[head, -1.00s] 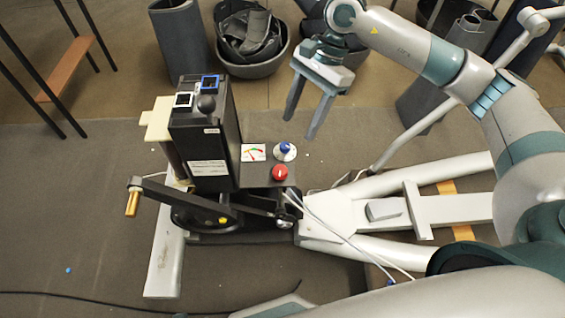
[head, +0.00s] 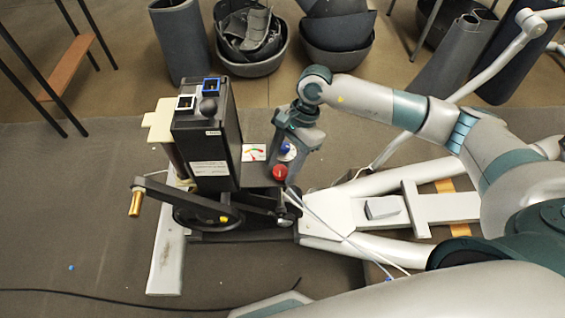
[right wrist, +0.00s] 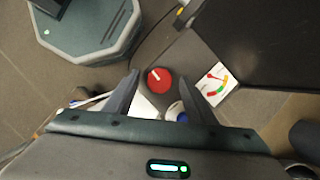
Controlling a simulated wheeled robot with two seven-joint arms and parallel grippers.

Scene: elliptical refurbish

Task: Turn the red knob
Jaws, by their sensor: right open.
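The red knob (head: 280,172) sits on the dark panel at the right side of the black elliptical console (head: 206,150). In the right wrist view the red knob (right wrist: 159,80) shows a white mark line on top and lies between my fingertips as seen from above. My right gripper (head: 281,168) is open and points down over the panel. It also shows in the right wrist view (right wrist: 160,80), with its fingers on either side of the knob; I cannot tell whether they touch it. My left gripper is not in view.
A blue knob (head: 286,149) on a white base stands close beside the red knob. A gauge card (head: 253,153) lies left of it. A crank with a wooden handle (head: 136,203) is at the left. Grey bins (head: 250,65) stand behind.

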